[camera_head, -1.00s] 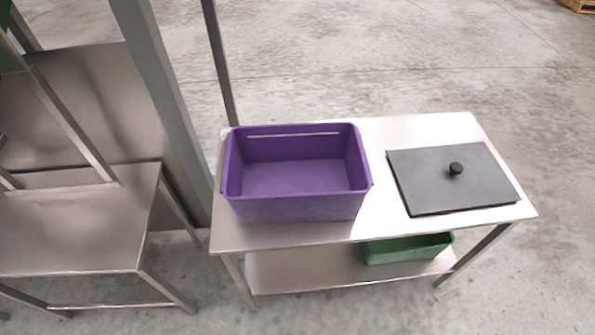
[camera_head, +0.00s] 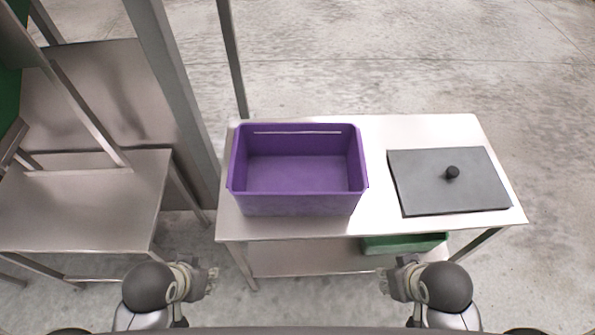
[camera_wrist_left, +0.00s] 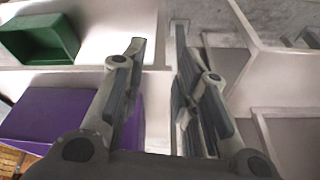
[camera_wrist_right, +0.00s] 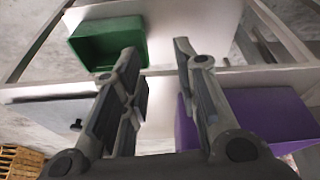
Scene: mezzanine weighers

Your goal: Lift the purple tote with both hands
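The purple tote (camera_head: 298,204) stands upright and empty on the left part of the metal table (camera_head: 385,222). It also shows in the left wrist view (camera_wrist_left: 50,112) and the right wrist view (camera_wrist_right: 262,112). My left gripper (camera_head: 212,280) is in front of the table, low and to the left of the tote. Its fingers are apart and empty in the left wrist view (camera_wrist_left: 160,50). My right gripper (camera_head: 384,281) is in front of the table, to the right of the tote. Its fingers are apart and empty in the right wrist view (camera_wrist_right: 157,52). Neither touches the tote.
A grey lid-like plate with a black knob (camera_head: 445,190) lies on the table's right. A green bin (camera_head: 400,244) sits on the lower shelf. A metal post (camera_head: 170,85) and a second metal table (camera_head: 80,205) stand at the left. Bare tabletop separates tote and plate.

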